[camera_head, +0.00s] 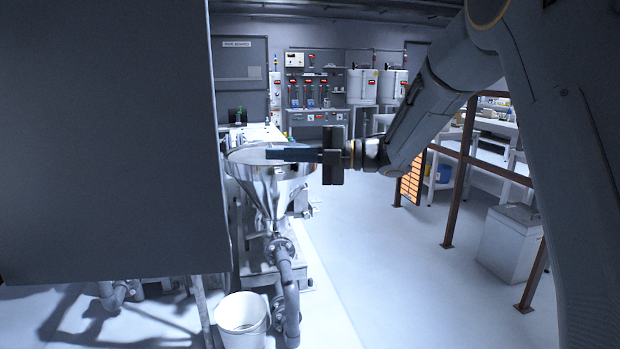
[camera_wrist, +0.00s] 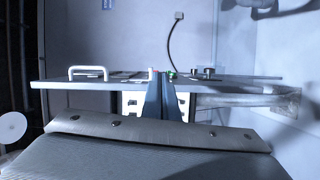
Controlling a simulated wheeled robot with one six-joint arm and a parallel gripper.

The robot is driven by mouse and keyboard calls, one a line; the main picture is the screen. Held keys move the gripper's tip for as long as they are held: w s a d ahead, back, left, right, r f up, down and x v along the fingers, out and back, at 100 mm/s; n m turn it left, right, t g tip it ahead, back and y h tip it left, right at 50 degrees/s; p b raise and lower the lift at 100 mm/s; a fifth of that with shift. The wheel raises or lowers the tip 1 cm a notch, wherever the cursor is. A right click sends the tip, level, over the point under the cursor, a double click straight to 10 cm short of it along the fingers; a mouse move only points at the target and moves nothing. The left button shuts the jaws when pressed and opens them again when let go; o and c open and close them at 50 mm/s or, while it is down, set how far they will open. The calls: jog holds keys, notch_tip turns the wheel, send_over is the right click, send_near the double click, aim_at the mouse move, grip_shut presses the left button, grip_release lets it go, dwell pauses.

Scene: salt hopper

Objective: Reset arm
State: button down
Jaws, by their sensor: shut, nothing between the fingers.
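My gripper (camera_head: 272,154) reaches in from the right in the head view, its dark fingers pointing left. It is shut and empty. The fingers appear at the height of the rim of the shiny metal hopper (camera_head: 270,186) and overlap its opening in the picture; I cannot tell whether they touch it. In the wrist view my gripper (camera_wrist: 162,76) shows as two dark blue fingers with their tips together. My arm is stretched out and bent, coming down from the upper right.
A white bucket (camera_head: 242,316) stands on the floor below the hopper, beside a pipe (camera_head: 289,290). A large grey panel (camera_head: 105,150) blocks the left side. A brown metal frame (camera_head: 461,170) and a grey bin (camera_head: 510,243) stand right. The floor between is clear.

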jog(key=w+d+f+m+t+h, duration=0.3)
jog(key=w+d+m+t+h, duration=0.3)
jog(key=w+d+m+t, duration=0.45)
jog(key=s+d+f+m+h, duration=0.3)
jog(key=d+f+m+h, duration=0.25)
jog(key=d+m, duration=0.2)
jog(key=s+d+f+m+g+h, duration=0.2)
jog(key=s+d+f+m+h, duration=0.3)
jog(key=s+d+f+m, duration=0.4)
jog(key=s+d+f+m+g, duration=0.1)
jog(key=s+f+m+g, duration=0.1)
jog(key=s, duration=0.7)
jog(key=s+d+f+m+g+h, duration=0.1)
jog(key=s+f+m+g, duration=0.2)
jog(key=s, duration=0.6)
jog(key=s+d+f+m+g, duration=0.1)
jog(key=s+f+m+g, duration=0.1)
jog(key=s, duration=0.7)
jog(key=shift+s+d+f+g, duration=0.2)
jog(key=shift+s+f+g, duration=0.15)
jog(key=shift+f+g, duration=0.6)
jog(key=shift+d+r, duration=0.1)
